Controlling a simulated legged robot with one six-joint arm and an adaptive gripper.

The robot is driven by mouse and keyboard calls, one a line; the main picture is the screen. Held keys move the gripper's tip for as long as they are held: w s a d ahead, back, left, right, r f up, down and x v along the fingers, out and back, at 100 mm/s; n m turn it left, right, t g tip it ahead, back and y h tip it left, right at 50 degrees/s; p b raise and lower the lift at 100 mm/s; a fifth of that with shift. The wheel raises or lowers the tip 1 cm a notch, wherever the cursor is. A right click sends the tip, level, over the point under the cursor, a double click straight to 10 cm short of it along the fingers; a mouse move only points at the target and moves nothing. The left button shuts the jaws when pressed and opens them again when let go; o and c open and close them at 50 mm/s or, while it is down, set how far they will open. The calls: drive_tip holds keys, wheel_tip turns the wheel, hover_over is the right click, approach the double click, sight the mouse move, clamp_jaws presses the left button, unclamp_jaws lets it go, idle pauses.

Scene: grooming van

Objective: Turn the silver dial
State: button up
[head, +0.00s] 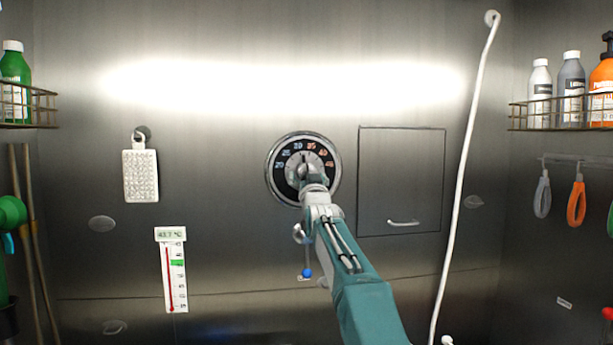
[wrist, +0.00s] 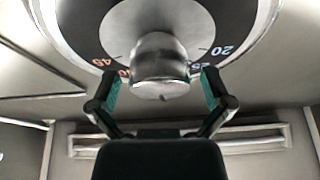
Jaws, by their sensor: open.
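The silver dial (wrist: 160,68) is a round metal knob at the centre of a black ring scale with blue and orange numbers. In the head view the scale (head: 283,158) is on the metal back wall, and my arm covers its lower part and most of the knob. In the wrist view my gripper (wrist: 160,88) is open, with one finger on each side of the knob. Gaps show between the fingers and the knob, so I see no grip on it. A small dark mark shows on the knob's front face.
A thermometer (head: 174,275) with a digital readout of about 43.7 °C hangs at lower left. A white textured pad (head: 140,175) hangs above it. A closed hatch (head: 400,175) is right of the dial, then a white hose (head: 466,165). Bottle racks (head: 560,115) stand at the sides.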

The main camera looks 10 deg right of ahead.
drive_tip(key=shift+w+r, duration=0.15)
drive_tip(key=shift+w, duration=0.25)
drive_tip(key=c, duration=1)
drive_tip(key=shift+d+n+y, duration=0.1)
drive_tip(key=shift+n+y, duration=1.1)
drive_tip(key=shift+n, duration=1.4)
drive_tip(key=shift+n+g+y, duration=0.7)
drive_tip(key=shift+n+y, duration=0.5)
drive_tip(key=shift+n, duration=1.1)
drive_tip(key=shift+n+y, duration=0.4)
drive_tip(key=shift+n, duration=0.3)
